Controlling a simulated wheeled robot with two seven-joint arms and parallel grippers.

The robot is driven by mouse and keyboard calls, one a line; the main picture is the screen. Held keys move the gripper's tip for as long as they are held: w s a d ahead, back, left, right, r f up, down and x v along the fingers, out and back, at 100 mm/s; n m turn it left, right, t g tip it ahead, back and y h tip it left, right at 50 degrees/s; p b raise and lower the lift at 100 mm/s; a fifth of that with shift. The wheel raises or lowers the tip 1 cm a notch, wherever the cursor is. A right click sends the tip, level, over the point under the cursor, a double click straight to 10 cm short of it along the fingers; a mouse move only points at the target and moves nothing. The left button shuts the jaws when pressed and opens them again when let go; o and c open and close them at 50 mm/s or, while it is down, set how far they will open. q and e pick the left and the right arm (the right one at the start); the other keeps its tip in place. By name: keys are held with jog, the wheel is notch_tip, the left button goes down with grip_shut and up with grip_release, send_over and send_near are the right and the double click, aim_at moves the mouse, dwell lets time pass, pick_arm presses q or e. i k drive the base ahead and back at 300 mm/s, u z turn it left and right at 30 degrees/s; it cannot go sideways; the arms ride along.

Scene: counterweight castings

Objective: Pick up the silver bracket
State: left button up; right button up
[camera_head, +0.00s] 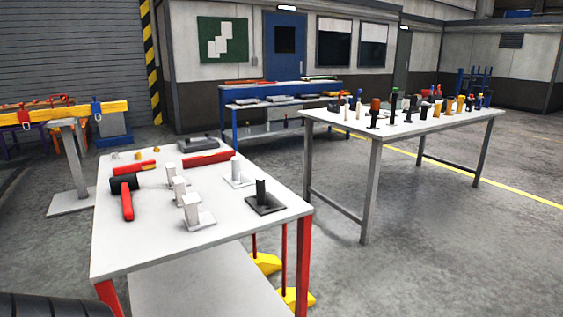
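Several upright bracket-like pieces on flat base plates stand on the near white table (135,235). A pale silver-white one (191,211) is nearest the front, with two similar pale pieces, a middle one (179,189) and a farther one (171,174), behind it. Another pale silver one (237,170) stands to the right on its own plate. A dark grey bracket (262,191) stands near the table's right corner. I cannot tell which pale piece is the silver bracket of the task. Neither of my grippers is in view.
A black-headed hammer with a red handle (127,204) and a red bar (208,158) lie on the near table. A second table (340,121) holds many small parts. Yellow-footed red stands (265,263) are under the near table's right side. The floor between the tables is clear.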

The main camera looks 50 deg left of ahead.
aim_at(237, 177)
jog(key=i, duration=1.5)
jog(key=u, duration=2.8)
